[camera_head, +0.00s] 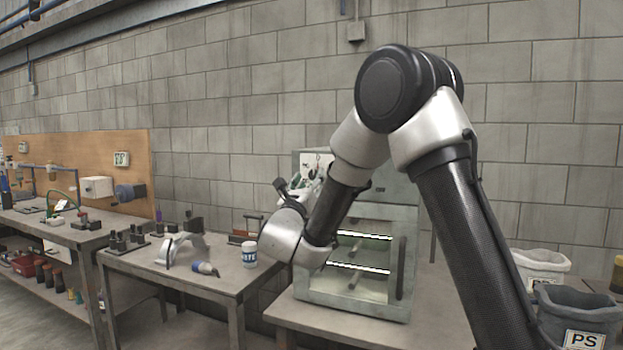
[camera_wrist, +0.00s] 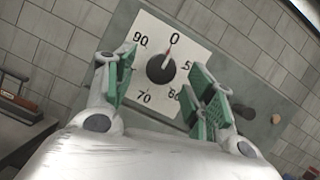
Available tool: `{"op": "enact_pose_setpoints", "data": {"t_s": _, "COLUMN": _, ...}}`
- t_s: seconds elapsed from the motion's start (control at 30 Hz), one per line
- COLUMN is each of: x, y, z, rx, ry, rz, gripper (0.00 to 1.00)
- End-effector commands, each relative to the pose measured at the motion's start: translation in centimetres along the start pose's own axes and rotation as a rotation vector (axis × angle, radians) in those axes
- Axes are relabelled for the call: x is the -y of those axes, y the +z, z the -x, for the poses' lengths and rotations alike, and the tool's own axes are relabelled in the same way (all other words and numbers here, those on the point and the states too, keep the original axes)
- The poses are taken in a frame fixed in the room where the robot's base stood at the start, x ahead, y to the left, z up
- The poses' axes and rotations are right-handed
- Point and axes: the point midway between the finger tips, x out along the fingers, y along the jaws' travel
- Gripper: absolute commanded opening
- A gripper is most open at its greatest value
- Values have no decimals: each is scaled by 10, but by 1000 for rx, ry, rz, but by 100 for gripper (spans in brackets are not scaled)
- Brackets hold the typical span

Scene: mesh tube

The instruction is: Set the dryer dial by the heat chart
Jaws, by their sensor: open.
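The dryer (camera_head: 345,296) is a grey-green cabinet with a glazed front and lit shelves; my arm hides part of it. In the wrist view, its dial (camera_wrist: 162,69) is a dark round knob on a white scale plate (camera_wrist: 190,35) with 0, 50, 60, 70 and 90 readable. The red pointer mark is at 0. My gripper (camera_wrist: 160,73) is open, with a green-padded finger on each side of the knob; I cannot tell whether either touches it. In the head view my gripper (camera_head: 310,178) is at the dryer's top panel. I cannot identify the heat chart for certain.
A dark round knob (camera_wrist: 244,111) is on the panel right of the dial. A table (camera_head: 222,287) at left holds a white-blue cup (camera_head: 249,254) and a bottle (camera_head: 205,268). A small sign (camera_head: 121,158) hangs on the wooden board.

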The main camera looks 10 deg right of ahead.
Motion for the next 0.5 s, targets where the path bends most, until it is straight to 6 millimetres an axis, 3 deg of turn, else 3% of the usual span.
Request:
{"op": "enact_pose_setpoints", "data": {"t_s": 0.2, "x": 1, "y": 0, "z": -24, "rx": -2, "ry": -1, "rz": -1, "gripper": 54}}
{"op": "enact_pose_setpoints", "data": {"t_s": 0.5, "x": 0, "y": 0, "z": -27, "rx": -1, "ry": -1, "rz": -1, "gripper": 54}}
